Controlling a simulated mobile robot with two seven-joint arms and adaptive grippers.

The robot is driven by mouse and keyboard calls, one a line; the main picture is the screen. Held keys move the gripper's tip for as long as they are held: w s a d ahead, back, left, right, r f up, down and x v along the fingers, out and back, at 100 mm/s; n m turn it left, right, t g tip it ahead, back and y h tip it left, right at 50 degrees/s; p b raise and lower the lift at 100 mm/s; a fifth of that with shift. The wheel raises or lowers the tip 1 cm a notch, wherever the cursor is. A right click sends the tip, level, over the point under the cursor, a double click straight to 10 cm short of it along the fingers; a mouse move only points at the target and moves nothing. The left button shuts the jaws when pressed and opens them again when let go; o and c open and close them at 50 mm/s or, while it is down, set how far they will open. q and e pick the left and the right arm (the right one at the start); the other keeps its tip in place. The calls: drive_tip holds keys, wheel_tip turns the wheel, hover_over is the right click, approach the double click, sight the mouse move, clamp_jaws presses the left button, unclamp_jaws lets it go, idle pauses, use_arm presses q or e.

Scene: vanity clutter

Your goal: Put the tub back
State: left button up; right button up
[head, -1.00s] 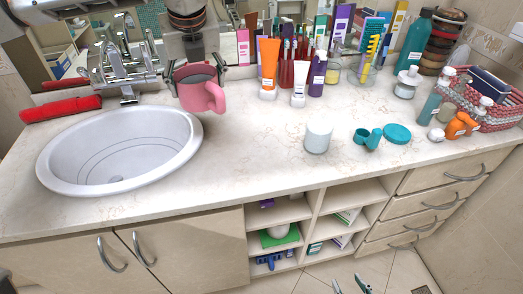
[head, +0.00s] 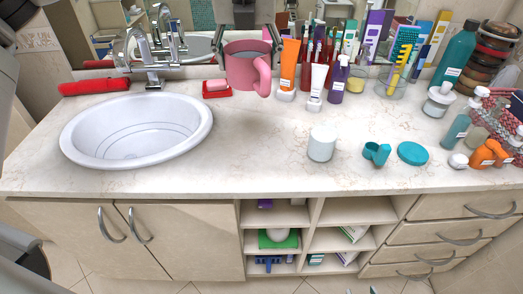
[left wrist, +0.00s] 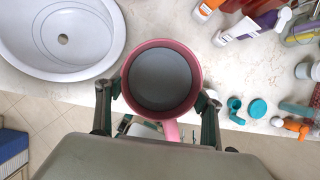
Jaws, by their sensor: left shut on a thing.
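My left gripper (head: 246,42) is shut on a pink mug (head: 243,70), with a finger on each side of it. The mug is upright, its handle toward the lower right, and it seems held above the back of the counter. In the left wrist view, the mug (left wrist: 164,47) shows from above with a grey inside, between the fingers of the gripper (left wrist: 155,96). A plain white tub (head: 322,143) stands upright on the counter, right of and nearer than the mug, apart from the gripper. My right gripper is not in view.
A sink (head: 137,131) is at left, with a faucet (head: 155,55) behind it. A red soap dish (head: 217,94) lies beside the mug. Tubes and bottles crowd the back. A teal cup (head: 376,153) and teal disc (head: 412,153) lie right of the tub. The middle front counter is clear.

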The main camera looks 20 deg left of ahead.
use_arm(q)
drive_tip(key=shift+d+r, duration=0.1)
drive_tip(key=shift+d, duration=0.1)
wheel_tip(320, 180, down, 20)
drive_tip(key=shift+r+p, duration=0.1)
drive_tip(key=shift+p, duration=0.5)
drive_tip(key=shift+f, duration=0.2)
drive_tip(key=o, duration=1.5)
drive_tip(key=shift+o, duration=0.3)
drive_tip(key=shift+s, duration=0.1)
drive_tip(key=shift+r, duration=0.1)
